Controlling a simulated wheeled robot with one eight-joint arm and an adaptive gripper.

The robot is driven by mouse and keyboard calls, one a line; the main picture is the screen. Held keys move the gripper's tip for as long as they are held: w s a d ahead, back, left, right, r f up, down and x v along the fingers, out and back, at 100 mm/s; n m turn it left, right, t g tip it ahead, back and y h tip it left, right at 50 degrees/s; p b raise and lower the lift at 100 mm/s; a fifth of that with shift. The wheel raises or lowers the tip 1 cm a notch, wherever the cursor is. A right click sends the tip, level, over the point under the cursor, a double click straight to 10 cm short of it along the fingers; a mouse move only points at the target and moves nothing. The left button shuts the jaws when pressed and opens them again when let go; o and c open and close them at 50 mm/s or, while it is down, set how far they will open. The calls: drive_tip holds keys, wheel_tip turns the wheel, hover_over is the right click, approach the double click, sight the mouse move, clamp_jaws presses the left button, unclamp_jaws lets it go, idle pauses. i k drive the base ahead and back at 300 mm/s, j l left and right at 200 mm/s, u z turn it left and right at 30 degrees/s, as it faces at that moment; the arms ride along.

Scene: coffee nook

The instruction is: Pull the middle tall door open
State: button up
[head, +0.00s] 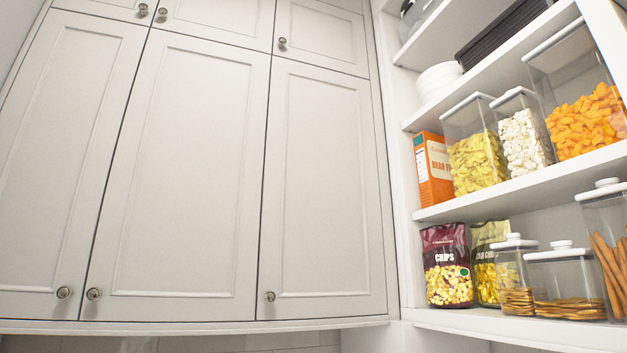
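Three tall light-grey panelled doors stand side by side in the head view, all shut flush. The middle tall door (183,175) has a round metal knob (94,294) at its lower left corner. The left tall door (62,160) has its knob (64,292) at its lower right, close beside the middle door's knob. The right tall door (322,190) has its knob (270,296) at its lower left. My gripper does not show in this view.
Short upper doors (222,20) with knobs sit above the tall ones. Open white shelves (520,185) at right hold clear food containers (475,150), a bran box (433,170) and chip bags (447,265). A ledge (200,326) runs under the doors. The space before the doors looks clear.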

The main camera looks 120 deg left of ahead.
sight(178, 236)
drive_tip(key=u, duration=4.2)
